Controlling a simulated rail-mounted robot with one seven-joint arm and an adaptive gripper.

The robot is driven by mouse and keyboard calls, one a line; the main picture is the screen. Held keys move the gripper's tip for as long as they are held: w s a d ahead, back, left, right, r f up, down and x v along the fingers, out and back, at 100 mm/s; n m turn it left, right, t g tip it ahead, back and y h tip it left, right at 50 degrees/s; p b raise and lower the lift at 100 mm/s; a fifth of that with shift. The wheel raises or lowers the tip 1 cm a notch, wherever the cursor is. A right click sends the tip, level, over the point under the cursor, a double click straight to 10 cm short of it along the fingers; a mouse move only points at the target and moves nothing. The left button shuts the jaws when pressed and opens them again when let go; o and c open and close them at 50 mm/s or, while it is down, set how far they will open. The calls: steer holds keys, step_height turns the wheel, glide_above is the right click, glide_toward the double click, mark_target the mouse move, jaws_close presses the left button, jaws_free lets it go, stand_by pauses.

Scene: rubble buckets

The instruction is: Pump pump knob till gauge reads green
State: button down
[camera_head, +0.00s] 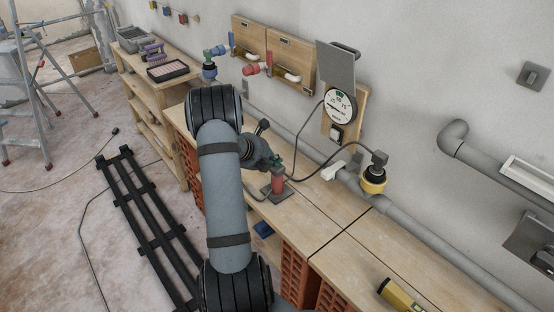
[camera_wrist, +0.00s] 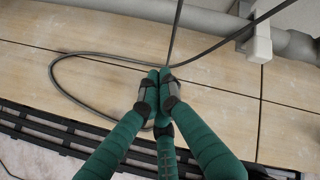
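A red pump cylinder (camera_head: 278,184) stands on a dark base on the wooden bench. My gripper (camera_head: 275,163) is at its top, with green fingers over it. In the wrist view the dark-padded fingertips of my gripper (camera_wrist: 160,80) are drawn together. The pump knob cannot be made out, so I cannot tell whether anything is between the fingertips. The pump cylinder is hidden by the fingers in the wrist view. A round white gauge (camera_head: 341,106) with a green patch near its top hangs on a wooden board; its needle is too small to read.
A grey pipe (camera_head: 410,227) runs along the back of the bench (camera_head: 335,210). A yellow-black fitting (camera_head: 374,180) with a cable sits at the pipe. A hose (camera_wrist: 95,56) loops over the bench. A yellow tool (camera_head: 400,295) lies at front right. A black rack (camera_head: 150,230) is on the floor.

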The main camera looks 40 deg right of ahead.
mark_target(275, 167)
steer(key=shift+r+p, duration=1.85)
steer(key=shift+r, duration=0.35)
step_height(275, 167, up, 5)
steer(key=p, duration=0.4)
stand_by(0.9)
